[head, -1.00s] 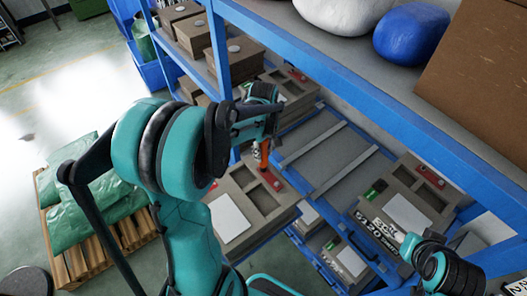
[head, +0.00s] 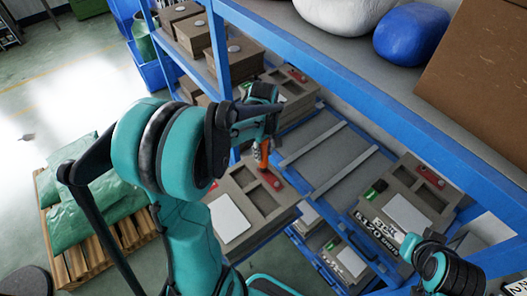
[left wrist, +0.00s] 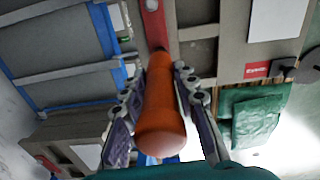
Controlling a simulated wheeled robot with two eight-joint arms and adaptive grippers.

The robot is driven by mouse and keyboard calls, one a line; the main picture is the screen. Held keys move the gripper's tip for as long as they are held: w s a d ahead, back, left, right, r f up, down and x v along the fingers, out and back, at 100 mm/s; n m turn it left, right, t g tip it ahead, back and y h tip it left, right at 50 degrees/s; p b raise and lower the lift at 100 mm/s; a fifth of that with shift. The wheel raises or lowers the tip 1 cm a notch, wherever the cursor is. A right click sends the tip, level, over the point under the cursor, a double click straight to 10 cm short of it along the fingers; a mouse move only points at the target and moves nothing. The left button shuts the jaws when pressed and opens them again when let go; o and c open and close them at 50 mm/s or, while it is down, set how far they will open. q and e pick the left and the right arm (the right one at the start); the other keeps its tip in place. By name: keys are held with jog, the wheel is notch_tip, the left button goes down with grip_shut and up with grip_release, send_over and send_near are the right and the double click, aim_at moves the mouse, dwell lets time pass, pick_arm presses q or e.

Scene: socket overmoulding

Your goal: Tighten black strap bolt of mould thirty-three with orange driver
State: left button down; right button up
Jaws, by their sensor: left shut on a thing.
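My left gripper (left wrist: 158,78) is shut on the orange driver (left wrist: 160,122), one finger on each side of its handle. In the head view the driver (head: 262,153) shows below the left wrist, above a grey-brown mould (head: 243,180) with a white plate. The driver's far end points at a red strip (left wrist: 154,24) on that mould; the red strip also shows in the head view (head: 271,180). I cannot tell whether the tip touches a bolt. No number thirty-three is readable, and no black strap is clear. My right arm's end (head: 425,255) is at lower right, its fingers not clear.
Another mould (head: 407,213) with a red strip and green piece lies at right. A blue rack (head: 330,75) carries boxes and sacks above. An empty grey railed bay (head: 325,160) lies between the moulds. Green sacks (head: 90,205) lie on a pallet at left.

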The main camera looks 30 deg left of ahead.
pick_arm(q)
jog(key=shift+r+p, duration=1.7)
jog(key=shift+r, duration=0.8)
